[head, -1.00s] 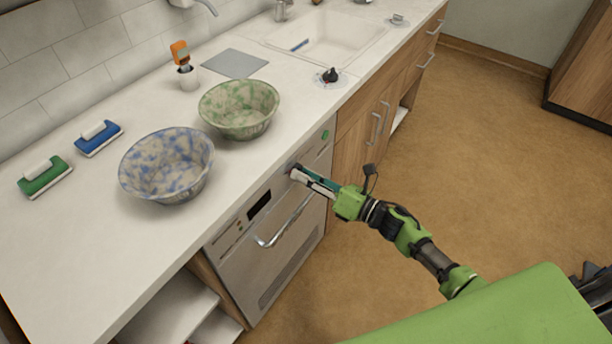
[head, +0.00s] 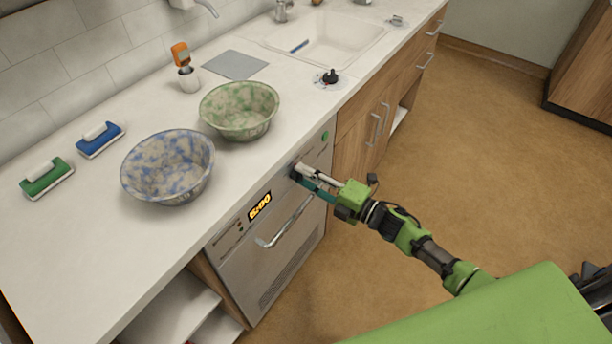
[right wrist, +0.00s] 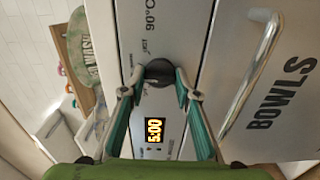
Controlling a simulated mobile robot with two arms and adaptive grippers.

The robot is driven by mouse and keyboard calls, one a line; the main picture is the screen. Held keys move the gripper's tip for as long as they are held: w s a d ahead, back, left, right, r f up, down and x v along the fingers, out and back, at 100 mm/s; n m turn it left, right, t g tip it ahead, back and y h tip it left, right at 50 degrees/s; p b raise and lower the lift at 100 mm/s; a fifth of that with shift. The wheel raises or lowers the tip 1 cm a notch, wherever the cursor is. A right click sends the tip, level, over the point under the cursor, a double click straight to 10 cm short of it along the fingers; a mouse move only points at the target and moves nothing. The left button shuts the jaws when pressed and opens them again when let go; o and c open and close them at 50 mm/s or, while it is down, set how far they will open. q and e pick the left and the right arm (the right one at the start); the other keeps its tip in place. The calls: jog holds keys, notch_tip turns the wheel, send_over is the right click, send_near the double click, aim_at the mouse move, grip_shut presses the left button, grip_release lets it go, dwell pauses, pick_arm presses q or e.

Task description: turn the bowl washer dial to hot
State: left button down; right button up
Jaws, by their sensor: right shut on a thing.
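The bowl washer (head: 270,250) is a steel-fronted unit under the counter, marked "BOWLS" in the right wrist view (right wrist: 285,95). Its dark round dial (right wrist: 158,72) is on the control panel, beside a lit display (right wrist: 154,131) reading 5:00. A "90°C" label and smaller print lie near the dial; the smaller print is hard to read. My right gripper (head: 297,171) is at the panel, shut on the dial, its fingertips on either side of it. In the head view, the fingers mostly hide the dial. My left gripper is out of view.
A bar handle (head: 285,222) crosses the washer door below the panel. A blue-mottled bowl (head: 168,168), a green-mottled bowl (head: 239,110) and two brushes, blue (head: 99,139) and green (head: 46,178), are on the counter above. The floor to the right is clear.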

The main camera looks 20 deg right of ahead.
jog(key=m+p, duration=0.1)
jog(key=m, duration=0.5)
jog(key=shift+m, duration=0.3)
jog(key=m, duration=0.5)
jog(key=shift+p, duration=0.3)
jog(key=o, duration=1.1)
jog(key=shift+s+d, duration=0.1)
jog(key=shift+d, duration=0.05)
jog(key=v, duration=1.1)
jog(key=shift+s+d, duration=0.25)
jog(key=shift+s, duration=0.05)
jog(key=shift+f, duration=0.1)
